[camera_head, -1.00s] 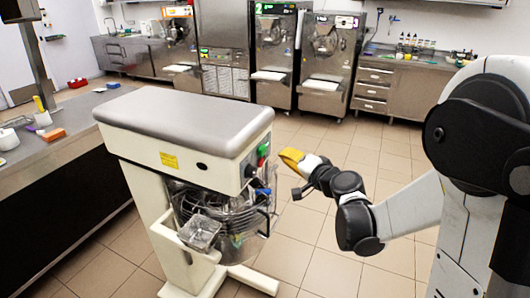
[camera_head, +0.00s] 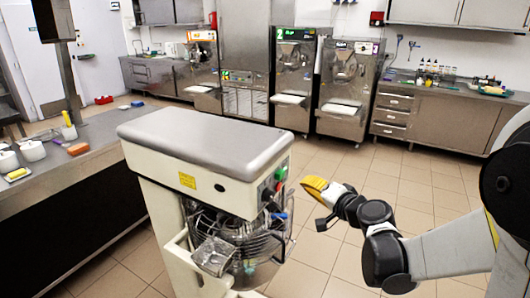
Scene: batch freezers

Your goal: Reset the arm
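My gripper (camera_head: 322,192) is at the end of my arm, which reaches in from the right edge. A yellow curved piece shows at its tip. The fingers are too small and overlapped to tell whether they are open or shut. It hangs in the air, in the picture just right of the control buttons of a large cream planetary mixer (camera_head: 190,150). I cannot tell whether it touches the mixer.
A dark-fronted counter (camera_head: 95,140) with white pots runs along the left. Batch freezers (camera_head: 347,85) and steel cabinets (camera_head: 440,122) line the back wall. Tiled floor (camera_head: 385,165) is open between the mixer and the back wall.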

